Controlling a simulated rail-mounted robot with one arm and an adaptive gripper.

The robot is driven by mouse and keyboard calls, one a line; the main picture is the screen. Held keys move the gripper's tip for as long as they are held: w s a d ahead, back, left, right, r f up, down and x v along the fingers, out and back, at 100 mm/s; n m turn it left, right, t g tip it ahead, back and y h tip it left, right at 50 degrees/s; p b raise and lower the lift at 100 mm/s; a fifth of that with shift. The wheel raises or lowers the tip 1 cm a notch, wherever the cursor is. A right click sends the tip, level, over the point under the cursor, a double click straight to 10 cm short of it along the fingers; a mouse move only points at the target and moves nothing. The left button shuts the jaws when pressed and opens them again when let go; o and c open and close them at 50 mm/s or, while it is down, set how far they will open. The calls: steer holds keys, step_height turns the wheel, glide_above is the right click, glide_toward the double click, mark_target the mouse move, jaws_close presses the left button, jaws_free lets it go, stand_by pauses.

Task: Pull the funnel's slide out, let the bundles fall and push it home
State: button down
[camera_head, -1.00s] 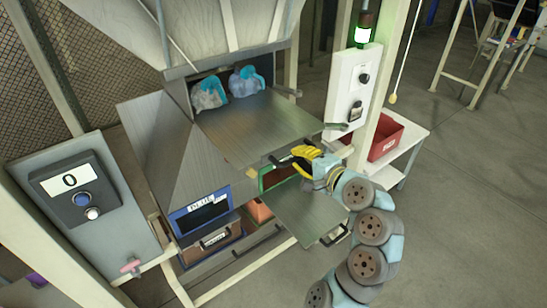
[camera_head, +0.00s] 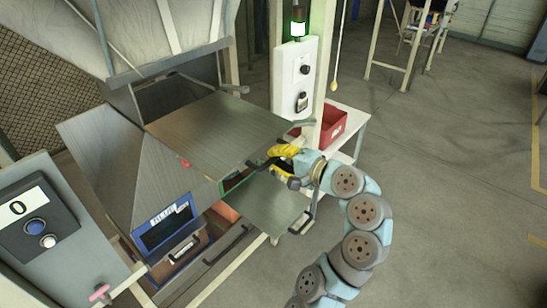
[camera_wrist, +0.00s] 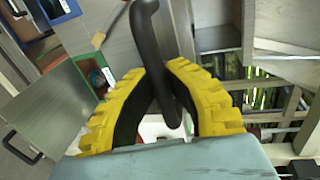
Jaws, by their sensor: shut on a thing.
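The funnel's slide (camera_head: 215,130) is a flat metal plate standing out from the funnel (camera_head: 125,160). My gripper (camera_head: 270,161) is at the slide's front edge. In the wrist view my yellow gripper fingers (camera_wrist: 160,85) are closed on a dark curved handle (camera_wrist: 147,30), which passes between their black pads. The opening (camera_head: 178,95) behind the slide is dark, and I see no bundles in it or on the plate. A small red spot (camera_head: 186,163) shows near the funnel's edge.
A lower metal tray (camera_head: 262,207) with a dark handle stands out below; it also shows in the wrist view (camera_wrist: 45,110). A blue-framed box (camera_head: 163,230) is under the funnel. A counter panel (camera_head: 40,215) reads 0. A red bin (camera_head: 333,124) is at the right.

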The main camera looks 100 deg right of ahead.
steer(key=c, duration=1)
jaws_free()
steer(key=shift+c, duration=0.2)
steer(key=shift+s+a, duration=0.1)
steer(key=v, duration=1.1)
steer(key=shift+s+a+r, duration=0.15)
steer(key=shift+s+a, duration=0.1)
